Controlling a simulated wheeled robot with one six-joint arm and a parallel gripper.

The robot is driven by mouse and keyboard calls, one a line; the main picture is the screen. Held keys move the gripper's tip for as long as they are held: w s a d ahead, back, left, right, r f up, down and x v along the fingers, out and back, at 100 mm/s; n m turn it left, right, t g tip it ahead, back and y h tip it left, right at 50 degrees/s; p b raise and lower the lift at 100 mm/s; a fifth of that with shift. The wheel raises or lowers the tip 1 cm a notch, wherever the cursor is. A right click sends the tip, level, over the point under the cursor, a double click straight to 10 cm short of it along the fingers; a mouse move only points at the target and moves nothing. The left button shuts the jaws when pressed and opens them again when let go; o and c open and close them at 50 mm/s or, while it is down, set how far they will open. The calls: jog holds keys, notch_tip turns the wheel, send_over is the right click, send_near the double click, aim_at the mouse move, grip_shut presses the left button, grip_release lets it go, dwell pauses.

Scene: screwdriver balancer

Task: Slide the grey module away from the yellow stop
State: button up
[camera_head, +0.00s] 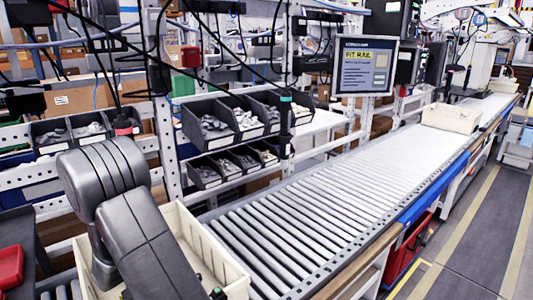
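I cannot make out the grey module or the yellow stop in this view. My dark grey arm links fill the lower left and reach down over a cream tote (222,248). My gripper does not show; the arm runs out of the bottom of the picture. A small green-tipped thing (217,293) shows at the bottom edge beside the arm, too cut off to identify. A monitor (364,67) above the conveyor reads "FIT RAIL" on a yellow band.
A roller conveyor (330,200) runs from the lower middle to the upper right, its near stretch bare. Another cream tote (451,118) stands farther along it. Dark bins (210,125) of parts sit on the rack behind. A tool (285,125) hangs before them. The right aisle is clear.

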jog(key=shift+s+d+b, duration=0.9)
jog(key=shift+s+b, duration=0.1)
jog(key=shift+s, duration=0.05)
dwell(3.6)
jog(key=o, duration=1)
jog(key=shift+w+a, duration=0.1)
jog(key=shift+r, duration=0.1)
jog(key=shift+r+p, duration=0.45)
jog(key=shift+r, duration=0.45)
notch_tip(320, 180, up, 12)
jog(key=p, duration=0.7)
jog(key=shift+w+a+p, duration=0.25)
jog(key=shift+w+p, duration=0.05)
